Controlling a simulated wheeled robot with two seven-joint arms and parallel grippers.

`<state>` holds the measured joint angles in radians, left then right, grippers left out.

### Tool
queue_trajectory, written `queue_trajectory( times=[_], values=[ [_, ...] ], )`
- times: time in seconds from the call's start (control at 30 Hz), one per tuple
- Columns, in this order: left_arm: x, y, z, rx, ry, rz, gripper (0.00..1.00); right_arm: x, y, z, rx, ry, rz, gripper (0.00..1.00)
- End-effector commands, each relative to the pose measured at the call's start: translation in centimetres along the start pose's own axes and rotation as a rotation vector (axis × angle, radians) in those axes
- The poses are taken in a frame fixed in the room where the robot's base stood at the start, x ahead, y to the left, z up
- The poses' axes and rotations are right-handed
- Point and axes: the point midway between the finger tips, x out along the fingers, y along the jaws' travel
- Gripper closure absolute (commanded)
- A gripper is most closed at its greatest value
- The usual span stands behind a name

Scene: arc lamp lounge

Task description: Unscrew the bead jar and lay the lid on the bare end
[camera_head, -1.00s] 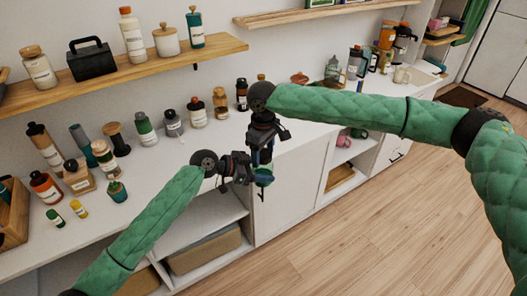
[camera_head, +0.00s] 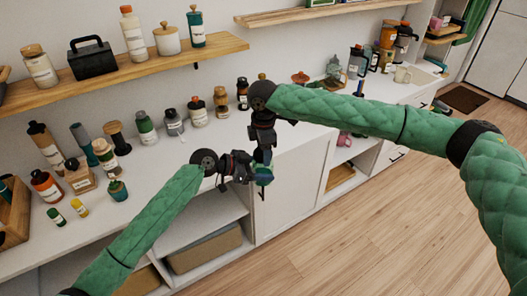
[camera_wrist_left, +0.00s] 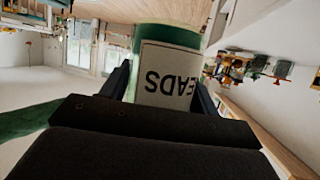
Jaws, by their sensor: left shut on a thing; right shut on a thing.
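The bead jar (camera_head: 264,175), small and green-blue, is held upright in the air in front of the white counter's front edge. My left gripper (camera_head: 255,172) is shut on it from the left side. In the left wrist view the jar (camera_wrist_left: 168,72) sits between the two fingers, its pale label reading "EADS" upside down. My right gripper (camera_head: 264,157) comes down from above and is shut at the jar's top, on the lid. The lid itself is mostly hidden by the fingers.
The white counter (camera_head: 150,190) carries several bottles and jars along its back and left end. Its front strip is mostly clear. A wooden shelf (camera_head: 140,68) with containers hangs above. Open cubbies with a basket (camera_head: 205,249) lie below.

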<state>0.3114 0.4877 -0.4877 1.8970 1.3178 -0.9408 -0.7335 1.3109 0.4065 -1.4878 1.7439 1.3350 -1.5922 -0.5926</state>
Motion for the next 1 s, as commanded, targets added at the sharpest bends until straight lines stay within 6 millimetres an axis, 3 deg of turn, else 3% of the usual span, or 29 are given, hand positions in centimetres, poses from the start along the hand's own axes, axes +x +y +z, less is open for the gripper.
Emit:
queue_trajectory(
  times=[0.3, 1.0],
  values=[
    [0.38, 0.83, -0.34, 0.005, 0.005, 0.015, 1.00, -0.18, 0.44, -0.10, -0.428, -0.001, 0.010, 0.74],
    [0.52, 0.95, -0.41, 0.004, 0.006, 0.017, 1.00, -0.24, 0.46, -0.05, -0.416, -0.002, 0.010, 0.73]
  ],
)
